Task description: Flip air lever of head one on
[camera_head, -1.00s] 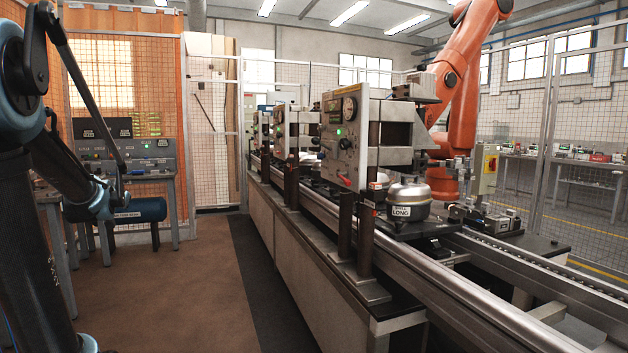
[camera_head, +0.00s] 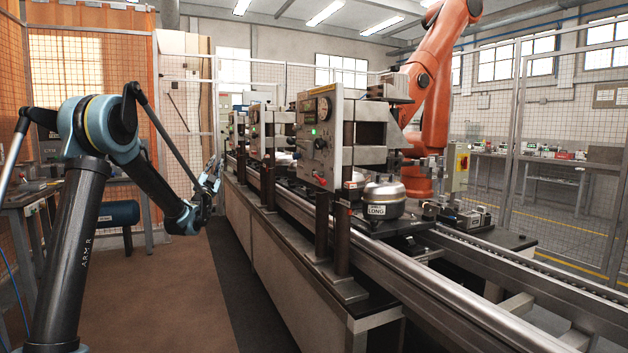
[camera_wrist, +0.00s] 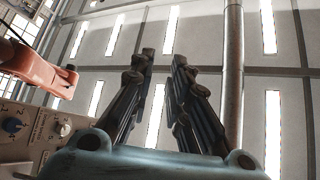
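The nearest test head (camera_head: 316,155) stands on the line, with a gauge, a green light, dark knobs and a small red-tipped part low on its panel. Two similar heads (camera_head: 257,130) stand behind it. Which is head one, and the state of any air lever, I cannot tell. My gripper (camera_head: 212,174) is left of the heads, apart from the nearest panel. In the wrist view its two fingers (camera_wrist: 164,57) point up with a gap and nothing between them.
A compressor (camera_head: 384,196) marked LONG sits on the line right of the nearest head. Dark posts (camera_head: 342,240) stand before that head. An orange robot arm (camera_head: 437,75) rises behind. The brown floor (camera_head: 170,290) left of the line is clear.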

